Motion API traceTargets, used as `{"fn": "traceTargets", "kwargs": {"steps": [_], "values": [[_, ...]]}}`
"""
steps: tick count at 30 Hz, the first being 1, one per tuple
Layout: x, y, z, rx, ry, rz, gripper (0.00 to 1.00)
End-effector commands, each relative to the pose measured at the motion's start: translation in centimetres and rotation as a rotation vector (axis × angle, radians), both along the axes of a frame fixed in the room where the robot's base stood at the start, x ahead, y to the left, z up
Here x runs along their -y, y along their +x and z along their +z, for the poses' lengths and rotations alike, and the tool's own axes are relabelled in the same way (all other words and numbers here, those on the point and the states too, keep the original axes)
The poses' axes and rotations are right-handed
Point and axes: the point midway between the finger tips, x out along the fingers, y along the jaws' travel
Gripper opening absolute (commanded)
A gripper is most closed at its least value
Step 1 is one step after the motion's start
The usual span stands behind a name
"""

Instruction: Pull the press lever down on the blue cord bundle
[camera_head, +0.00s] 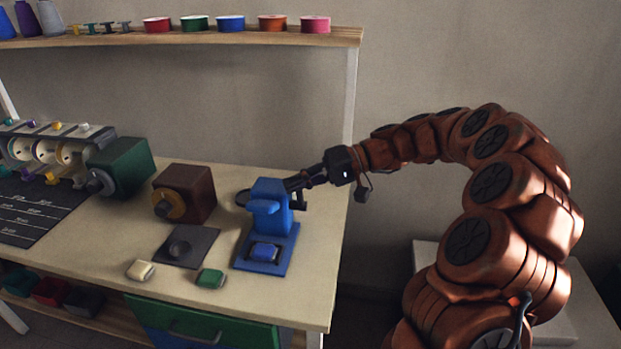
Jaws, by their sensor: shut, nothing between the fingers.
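The blue press (269,203) stands upright near the right end of the table. A small dark blue bundle (265,252) sits on the front of its blue base (281,246). A dark lever piece (297,199) shows at the press's right side, partly hidden by my gripper. My gripper (290,185) is shut and empty, its fingertips at the upper right of the press. I cannot tell whether they touch the press or lever.
On the table (305,291), a brown box with a dial (190,193), a dark square pad (188,247), a cream block (140,270) and a green block (211,278) stand left of the press. A shelf (200,38) with spools runs above. The right table edge is close.

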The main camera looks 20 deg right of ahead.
Motion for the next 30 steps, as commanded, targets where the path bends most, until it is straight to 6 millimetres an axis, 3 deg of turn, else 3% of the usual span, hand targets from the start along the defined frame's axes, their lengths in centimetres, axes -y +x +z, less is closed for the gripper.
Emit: {"fn": "traceTargets", "kwargs": {"steps": [3, 9, 16, 21, 30], "values": [[3.4, 2.4, -0.6, 0.043, 0.063, -0.072, 0.00], [9.4, 5.4, -2.0, 0.121, 0.147, -0.187, 0.00], [15.4, 7.2, -3.7, 0.196, 0.195, -0.302, 0.00], [17.5, 7.6, -4.2, 0.225, 0.209, -0.343, 0.00], [17.9, 7.6, -4.3, 0.231, 0.210, -0.349, 0.00]]}}
